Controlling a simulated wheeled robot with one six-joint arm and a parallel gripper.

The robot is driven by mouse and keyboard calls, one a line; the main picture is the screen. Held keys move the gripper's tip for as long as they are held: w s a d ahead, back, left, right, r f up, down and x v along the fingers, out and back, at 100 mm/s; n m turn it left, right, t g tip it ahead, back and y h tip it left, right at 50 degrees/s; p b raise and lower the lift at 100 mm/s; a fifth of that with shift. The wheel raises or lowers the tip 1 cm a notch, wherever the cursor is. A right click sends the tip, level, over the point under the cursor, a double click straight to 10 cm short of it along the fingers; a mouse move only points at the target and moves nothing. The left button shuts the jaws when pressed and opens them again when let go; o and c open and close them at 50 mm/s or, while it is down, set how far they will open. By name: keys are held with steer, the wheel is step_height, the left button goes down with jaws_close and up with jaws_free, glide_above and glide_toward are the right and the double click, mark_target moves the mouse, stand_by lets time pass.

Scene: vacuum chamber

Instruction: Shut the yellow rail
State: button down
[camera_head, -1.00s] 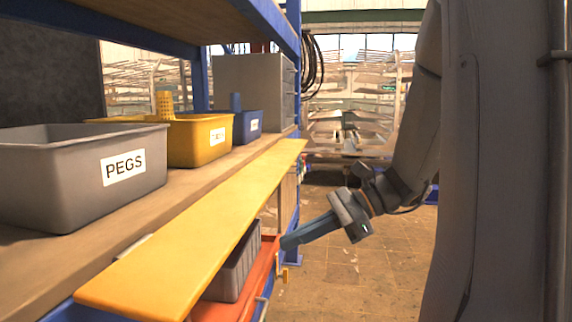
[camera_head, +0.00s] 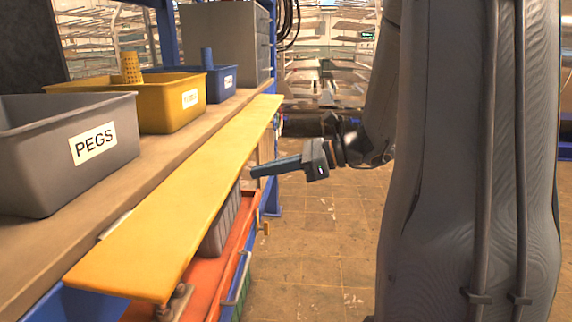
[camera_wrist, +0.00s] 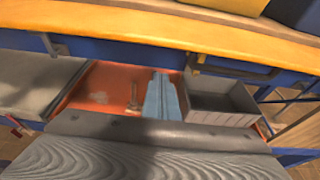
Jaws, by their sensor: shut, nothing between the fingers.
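The yellow rail (camera_head: 185,200) is a long flat board along the front of the shelf in the head view. It stands out past the shelf edge, its broad face up. In the wrist view it is the yellow-orange band (camera_wrist: 130,24) across the top. My gripper (camera_head: 256,171) has its long blue fingers together and empty. In the head view it is to the right of the rail's far half, lower than its top face, and points left. In the wrist view the gripper (camera_wrist: 160,85) points toward the rail, over an orange surface. I cannot tell whether it touches anything.
A grey bin marked PEGS (camera_head: 60,150), a yellow bin (camera_head: 165,105) and a blue bin (camera_head: 220,84) stand on the wooden shelf (camera_head: 50,245). Below the rail are an orange tray (camera_head: 208,272) and a grey box (camera_wrist: 222,105). The floor to the right is clear.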

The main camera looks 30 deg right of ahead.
steer(key=shift+r+p, duration=0.55)
steer(key=shift+r, duration=1.45)
steer(key=shift+s+d+r, duration=0.1)
steer(key=shift+r, duration=0.05)
